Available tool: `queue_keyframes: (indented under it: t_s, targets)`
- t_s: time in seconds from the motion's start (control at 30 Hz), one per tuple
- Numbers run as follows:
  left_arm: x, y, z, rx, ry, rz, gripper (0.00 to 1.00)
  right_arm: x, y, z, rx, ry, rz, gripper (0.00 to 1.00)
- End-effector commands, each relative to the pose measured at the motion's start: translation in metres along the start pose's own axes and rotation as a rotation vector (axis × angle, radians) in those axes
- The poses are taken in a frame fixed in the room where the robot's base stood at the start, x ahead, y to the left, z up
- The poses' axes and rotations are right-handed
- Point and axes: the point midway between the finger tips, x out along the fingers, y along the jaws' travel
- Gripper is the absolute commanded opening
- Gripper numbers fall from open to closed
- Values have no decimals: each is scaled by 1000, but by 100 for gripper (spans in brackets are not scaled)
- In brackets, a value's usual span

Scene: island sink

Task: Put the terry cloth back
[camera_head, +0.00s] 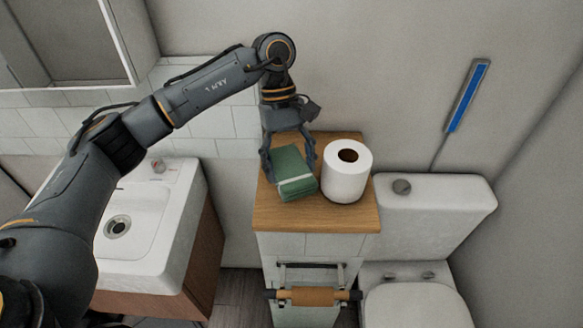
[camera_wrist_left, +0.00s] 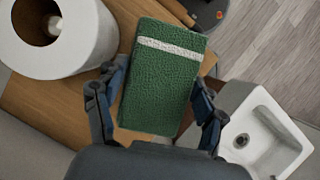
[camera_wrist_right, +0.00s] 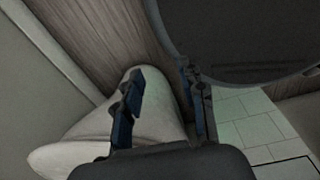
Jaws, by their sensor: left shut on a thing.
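The terry cloth (camera_head: 294,175) is a folded green block with a white stripe. It is at the wooden top of the narrow tiled cabinet (camera_head: 330,217), left of the toilet roll. My left gripper (camera_head: 291,170) reaches down from above and is shut on the cloth, one finger on each side. The left wrist view shows the cloth (camera_wrist_left: 162,80) between the fingers. I cannot tell whether the cloth rests on the wood or is just above it. My right gripper (camera_wrist_right: 163,105) shows only in the right wrist view, with its fingers apart and nothing between them.
A white toilet roll (camera_head: 347,173) stands close beside the cloth on the right. The toilet tank (camera_head: 435,215) is to the right and a white sink (camera_head: 150,228) to the left. A holder with a brown roll (camera_head: 312,296) is on the cabinet front. The wooden top's front part is bare.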

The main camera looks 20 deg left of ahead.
Motion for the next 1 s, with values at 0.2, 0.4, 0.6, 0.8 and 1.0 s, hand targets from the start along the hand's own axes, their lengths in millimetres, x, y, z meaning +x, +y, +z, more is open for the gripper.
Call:
queue_keyframes:
  t_s: [0.2,0.4,0.6,0.8,1.0]
  targets:
    - [10,6,-16,0,-2,0,45,-6,0,0,0,0,0,40]
    - [26,7,-26,-1,-4,-3,45,-22,0,-2,0,0,0,40]
    - [42,8,-34,1,-1,0,45,-26,0,-2,0,0,0,40]
    - [43,8,-34,1,0,1,45,-23,0,-2,0,0,0,40]
    - [44,8,-35,0,0,1,88,-21,0,-2,0,0,-1,40]
